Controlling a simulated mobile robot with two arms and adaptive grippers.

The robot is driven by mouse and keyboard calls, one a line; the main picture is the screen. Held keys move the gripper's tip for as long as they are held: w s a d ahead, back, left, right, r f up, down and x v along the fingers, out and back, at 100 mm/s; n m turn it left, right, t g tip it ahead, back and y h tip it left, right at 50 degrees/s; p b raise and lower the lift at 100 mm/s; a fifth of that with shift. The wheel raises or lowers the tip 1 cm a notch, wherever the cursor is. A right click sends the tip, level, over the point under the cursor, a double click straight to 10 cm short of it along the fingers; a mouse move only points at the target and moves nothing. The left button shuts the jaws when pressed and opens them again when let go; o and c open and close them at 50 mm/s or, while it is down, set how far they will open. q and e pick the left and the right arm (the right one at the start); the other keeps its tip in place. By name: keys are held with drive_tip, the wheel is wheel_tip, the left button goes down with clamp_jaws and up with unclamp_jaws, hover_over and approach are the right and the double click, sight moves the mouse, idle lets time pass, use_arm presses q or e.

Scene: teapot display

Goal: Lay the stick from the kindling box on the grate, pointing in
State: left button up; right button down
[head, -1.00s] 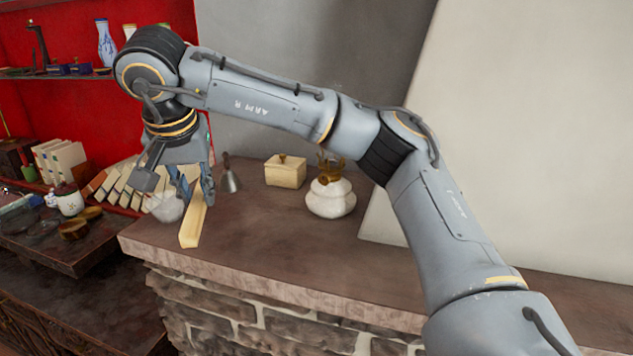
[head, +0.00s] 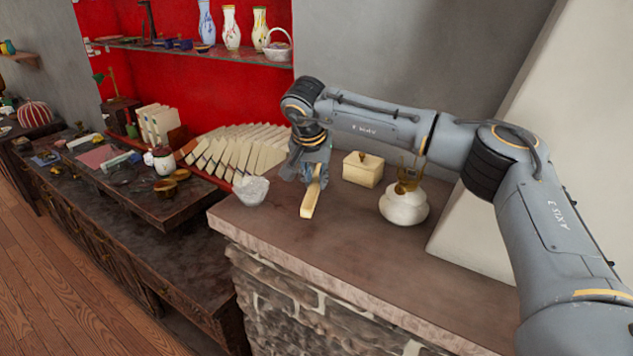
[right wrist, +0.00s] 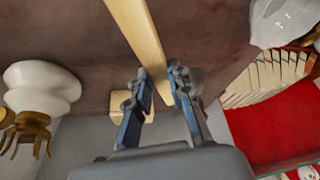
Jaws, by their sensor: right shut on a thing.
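The stick (head: 310,200) is a pale, squared length of wood over the dark stone ledge, with one end towards the front of the ledge. My right gripper (head: 314,172) is shut on it near its far end. In the right wrist view the stick (right wrist: 138,32) runs up and left from between the fingertips (right wrist: 160,88). I cannot tell whether it touches the ledge. I cannot make out a kindling box or a grate in these views. My left gripper is not in view.
A clear bowl (head: 251,190) stands left of the stick. A cream lidded box (head: 362,169) and a white round pot (head: 404,207) stand to its right. The ledge (head: 330,248) is bare in front. A row of books (head: 240,150) is behind, left.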

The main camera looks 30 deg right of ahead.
sight(316, 192)
drive_tip(key=shift+w+d+f, duration=0.2)
drive_tip(key=shift+w+f, duration=0.2)
drive_tip(key=shift+f, duration=0.1)
wheel_tip(316, 192, down, 3)
drive_tip(key=shift+w+d+f+p, duration=0.1)
drive_tip(key=shift+f+p, duration=0.05)
drive_tip(key=shift+p, duration=0.7)
drive_tip(key=shift+f, duration=0.15)
drive_tip(key=shift+f, duration=0.2)
drive_tip(key=c, duration=1.2)
unclamp_jaws()
drive_tip(key=shift+r, duration=0.15)
